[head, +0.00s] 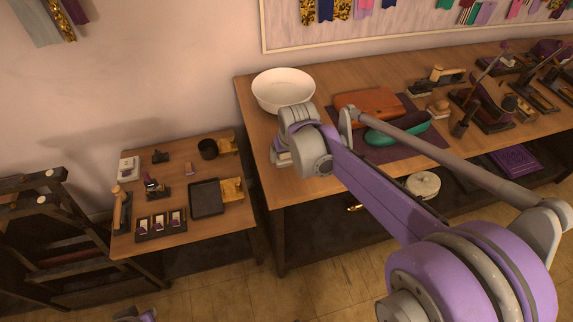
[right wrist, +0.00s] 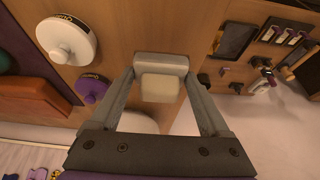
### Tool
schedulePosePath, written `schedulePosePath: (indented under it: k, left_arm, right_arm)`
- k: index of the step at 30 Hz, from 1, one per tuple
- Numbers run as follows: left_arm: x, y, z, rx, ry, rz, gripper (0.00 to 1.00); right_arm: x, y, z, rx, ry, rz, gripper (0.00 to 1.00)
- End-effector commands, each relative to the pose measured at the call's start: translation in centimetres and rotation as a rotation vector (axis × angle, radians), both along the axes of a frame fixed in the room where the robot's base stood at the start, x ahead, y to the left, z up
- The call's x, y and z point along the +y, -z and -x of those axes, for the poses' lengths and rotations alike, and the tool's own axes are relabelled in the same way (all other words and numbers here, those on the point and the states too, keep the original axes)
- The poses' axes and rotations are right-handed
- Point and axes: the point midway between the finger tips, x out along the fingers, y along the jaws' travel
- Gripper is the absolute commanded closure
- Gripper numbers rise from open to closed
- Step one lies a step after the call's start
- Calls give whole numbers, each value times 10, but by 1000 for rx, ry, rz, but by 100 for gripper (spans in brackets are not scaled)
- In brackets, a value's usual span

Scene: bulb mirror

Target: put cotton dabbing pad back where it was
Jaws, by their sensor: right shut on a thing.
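My right gripper (right wrist: 161,75) is shut on a cream, block-like pad (right wrist: 160,90) with a grey rounded part along one side; this looks like the cotton dabbing pad. In the head view my right gripper (head: 283,157) is at the left end of the long table (head: 262,128), mostly hidden by my own wrist, and only a small pale part shows there. Whether the pad touches the table is hard to tell. A bit of what may be my left arm or gripper (head: 138,315) shows at the bottom edge, too cut off to read.
A white bowl (head: 283,90) stands just behind the right gripper. An orange leather piece (head: 368,102) and a green item (head: 398,131) lie to its right. The lower side table (head: 222,228) holds a dark tray (head: 206,198), a black cup (head: 208,149) and small tools.

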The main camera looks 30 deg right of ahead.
Motion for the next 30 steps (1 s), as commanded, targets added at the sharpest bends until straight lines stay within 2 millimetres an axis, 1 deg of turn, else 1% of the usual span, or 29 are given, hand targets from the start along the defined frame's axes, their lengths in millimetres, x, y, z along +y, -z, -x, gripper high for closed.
schedulePosePath:
  k: [5,9,11,20,24,25,27,28,30]
  left_arm:
    - [0,2,0,1,0,0,100]
    - [0,5,1,2,0,0,100]
    - [0,5,1,2,0,0,100]
    - [0,5,1,2,0,0,100]
    - [0,9,2,4,0,0,100]
    - [0,8,2,4,0,0,100]
    - [0,8,2,4,0,0,100]
    - [0,8,2,4,0,0,100]
    - [0,8,2,3,0,0,100]
  right_arm:
    - [0,19,-1,0,0,0,64]
    - [0,40,-1,0,0,0,64]
    - [0,45,0,0,0,0,64]
    - [0,48,0,0,0,0,64]
    - [0,52,0,0,0,0,64]
    - [0,51,0,0,0,0,15]
    - [0,51,0,0,0,0,2]
    - [0,51,0,0,0,0,0]
    - [0,51,0,0,0,0,0]
